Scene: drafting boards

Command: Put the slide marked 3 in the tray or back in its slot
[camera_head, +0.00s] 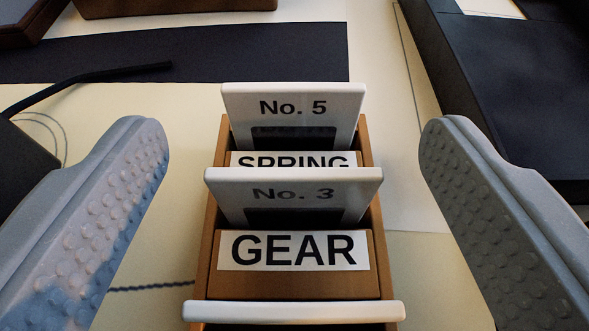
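The slide marked "No. 3" (292,190) is a white-framed plate with a dark window. It stands upright in a slot of a brown wooden slide box (372,215), behind a label reading "GEAR" (293,250). Its lower part is hidden by the label block. My gripper (296,145) is open, with one grey studded finger on each side of the box. Neither finger touches the slide. No tray can be made out for certain.
Behind it stands a slide marked "No. 5" (293,106), with a "SPRING" label (293,159) in front of it. Another white-edged slide (294,312) is nearest me, its marking unseen. A dark strip (270,50) lies behind on pale paper. A dark flat object (500,80) fills the right.

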